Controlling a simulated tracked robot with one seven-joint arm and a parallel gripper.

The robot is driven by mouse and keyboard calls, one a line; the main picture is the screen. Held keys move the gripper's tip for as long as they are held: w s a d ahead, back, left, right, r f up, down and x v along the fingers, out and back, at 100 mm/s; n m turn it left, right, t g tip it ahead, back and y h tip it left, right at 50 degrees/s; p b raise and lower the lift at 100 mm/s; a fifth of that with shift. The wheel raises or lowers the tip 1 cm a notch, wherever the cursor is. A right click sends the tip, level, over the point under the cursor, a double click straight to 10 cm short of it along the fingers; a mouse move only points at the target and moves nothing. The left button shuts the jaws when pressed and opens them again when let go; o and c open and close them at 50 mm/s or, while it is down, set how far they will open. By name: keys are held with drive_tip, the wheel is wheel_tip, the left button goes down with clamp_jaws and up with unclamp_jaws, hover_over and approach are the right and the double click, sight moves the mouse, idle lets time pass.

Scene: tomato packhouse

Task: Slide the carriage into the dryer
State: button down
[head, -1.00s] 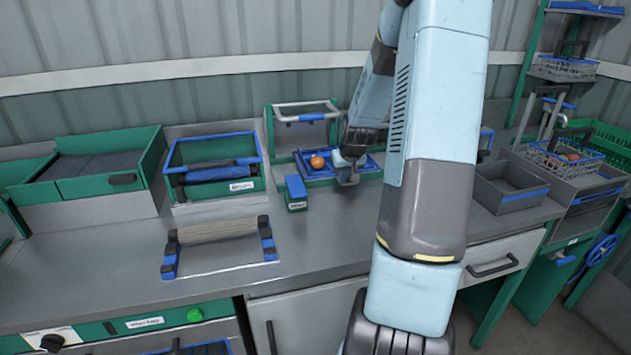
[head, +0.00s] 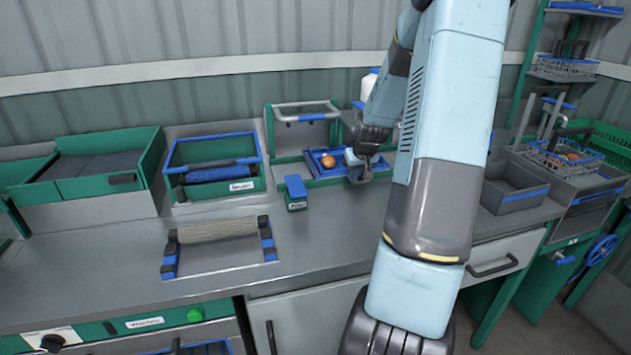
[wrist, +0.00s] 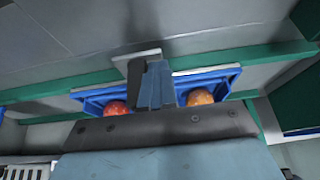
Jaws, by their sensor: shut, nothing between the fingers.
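The carriage is a blue tray (head: 313,158) with tomatoes in it, on a green-edged track on the bench. An orange tomato (head: 327,161) shows in the head view; the wrist view shows the tray rim (wrist: 88,101), a red tomato (wrist: 115,108) and an orange one (wrist: 202,97). The green-sided unit with a raised grey bar (head: 303,117), behind and left of the tray, looks like the dryer. My gripper (head: 361,174) is shut and empty at the tray's near right part. In the wrist view its fingers (wrist: 155,82) overlap the tray's middle; contact is unclear.
A small green and blue labelled block (head: 296,193) stands left of the track. A roller stand (head: 220,248) lies on the front left bench. A grey bin (head: 513,190) stands at right. A white bottle (head: 370,88) is behind my arm. The front middle bench is clear.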

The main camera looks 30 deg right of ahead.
drive_tip(key=shift+s+d, duration=0.35)
drive_tip(key=shift+d, duration=1.35)
drive_tip(key=shift+s+d, duration=0.35)
drive_tip(key=shift+d, duration=1.3)
drive_tip(key=shift+s+d, duration=0.35)
drive_tip(key=shift+d, duration=1.35)
drive_tip(key=shift+s+d, duration=0.4)
drive_tip(key=shift+d, duration=1.55)
drive_tip(key=shift+s+d, duration=0.4)
drive_tip(key=shift+d, duration=1.6)
drive_tip(key=shift+s+d, duration=0.4)
drive_tip(key=shift+d, duration=1.55)
